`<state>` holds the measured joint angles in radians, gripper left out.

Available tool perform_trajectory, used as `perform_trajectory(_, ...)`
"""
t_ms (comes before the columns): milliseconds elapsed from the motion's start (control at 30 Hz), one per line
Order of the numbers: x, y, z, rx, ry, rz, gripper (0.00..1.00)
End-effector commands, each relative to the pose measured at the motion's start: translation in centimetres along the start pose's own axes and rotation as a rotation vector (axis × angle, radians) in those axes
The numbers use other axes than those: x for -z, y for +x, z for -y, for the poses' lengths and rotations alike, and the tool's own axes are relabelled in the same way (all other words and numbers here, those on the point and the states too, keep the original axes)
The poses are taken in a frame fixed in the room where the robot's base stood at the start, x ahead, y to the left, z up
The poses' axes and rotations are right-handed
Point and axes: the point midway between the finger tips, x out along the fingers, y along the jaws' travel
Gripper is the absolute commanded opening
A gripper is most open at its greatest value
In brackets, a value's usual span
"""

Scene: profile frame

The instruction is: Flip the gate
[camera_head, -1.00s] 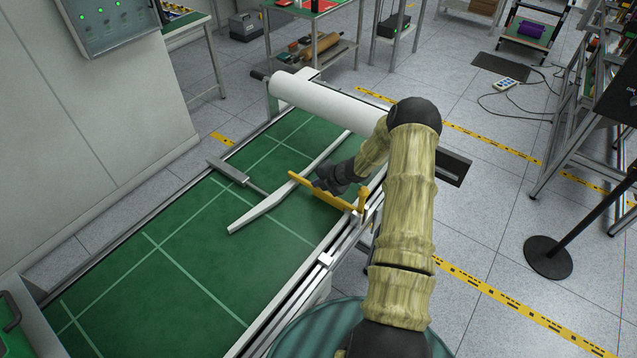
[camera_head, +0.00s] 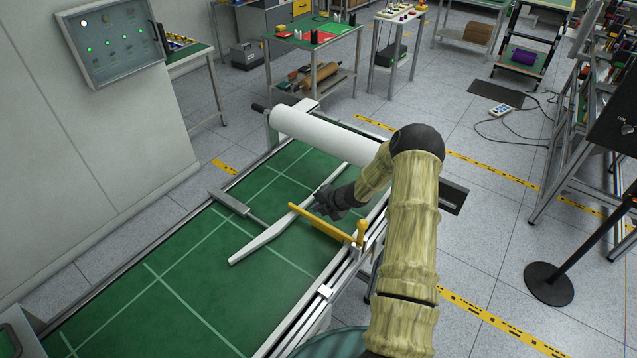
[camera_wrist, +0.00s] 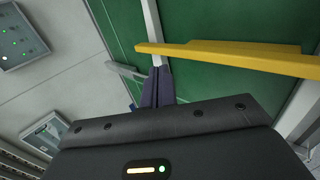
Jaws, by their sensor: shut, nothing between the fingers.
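The yellow gate (camera_head: 318,222) is a bar that reaches from a yellow post on the right rail out over the green belt (camera_head: 195,275), slanting across the picture. In the wrist view the gate (camera_wrist: 235,56) crosses the upper right, just beyond my fingertips. My gripper (camera_head: 318,206) is shut and empty, at the far side of the bar near its middle in the head view. Its dark fingers (camera_wrist: 158,84) point at the gate's left part in the wrist view. I cannot tell whether they touch it.
A white angled bar (camera_head: 265,238) lies along the belt beside the gate. A grey paddle (camera_head: 230,204) sits at the left rail. A white roller (camera_head: 320,133) spans the belt behind my gripper. The near belt is clear.

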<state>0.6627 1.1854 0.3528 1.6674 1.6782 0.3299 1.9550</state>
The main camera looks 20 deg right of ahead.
Motion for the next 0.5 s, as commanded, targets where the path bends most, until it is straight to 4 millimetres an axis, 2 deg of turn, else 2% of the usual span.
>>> perform_trajectory(500,0.0,-6.6,-6.2,-0.003,-0.005,0.001,0.00)
